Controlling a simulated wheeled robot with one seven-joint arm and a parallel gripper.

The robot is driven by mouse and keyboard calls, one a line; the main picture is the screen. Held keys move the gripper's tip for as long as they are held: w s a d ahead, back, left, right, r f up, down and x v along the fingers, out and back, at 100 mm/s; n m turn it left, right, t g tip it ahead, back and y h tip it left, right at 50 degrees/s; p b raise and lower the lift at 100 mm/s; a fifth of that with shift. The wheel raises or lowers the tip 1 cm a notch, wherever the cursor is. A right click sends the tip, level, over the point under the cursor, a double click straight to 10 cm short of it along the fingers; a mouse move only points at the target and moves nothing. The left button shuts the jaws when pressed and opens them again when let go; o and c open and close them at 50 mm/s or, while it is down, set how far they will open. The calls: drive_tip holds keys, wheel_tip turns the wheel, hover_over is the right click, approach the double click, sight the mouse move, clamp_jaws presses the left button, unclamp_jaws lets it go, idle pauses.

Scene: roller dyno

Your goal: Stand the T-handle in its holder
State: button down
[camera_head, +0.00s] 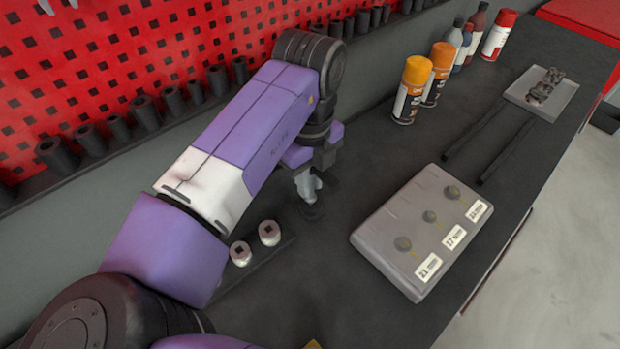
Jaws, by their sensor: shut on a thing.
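My gripper (312,208) points down over the dark bench, at the upper end of a thin dark strip beside two silver sockets. It is shut on a small grey metal piece (305,184), which is largely hidden by the wrist and fingers. I cannot tell whether this piece is the T-handle or a socket, or whether it touches the bench. No T-handle shows plainly elsewhere. A grey block (385,215) with round dark spots and labels reading 21, 17 and apparently 23 mm lies right of my gripper. I cannot tell if it is the holder.
The silver sockets (240,253) (269,232) stand close below my gripper. Spray cans (411,90) and bottles stand behind. Two dark bars (487,138) and a grey tray (541,98) lie at right. Dark sockets (57,155) line the red pegboard (120,60).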

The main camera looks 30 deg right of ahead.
drive_tip(key=shift+f+b, duration=0.5)
drive_tip(key=shift+f, duration=0.35)
drive_tip(key=c, duration=1.2)
unclamp_jaws()
drive_tip(key=shift+c, duration=0.2)
drive_tip(key=shift+o, duration=0.5)
drive_tip(key=o, duration=1.1)
drive_tip(key=shift+o, duration=0.2)
drive_tip(key=shift+r, duration=0.15)
drive_tip(key=shift+r+p, duration=2.9)
drive_tip(key=shift+r, duration=0.5)
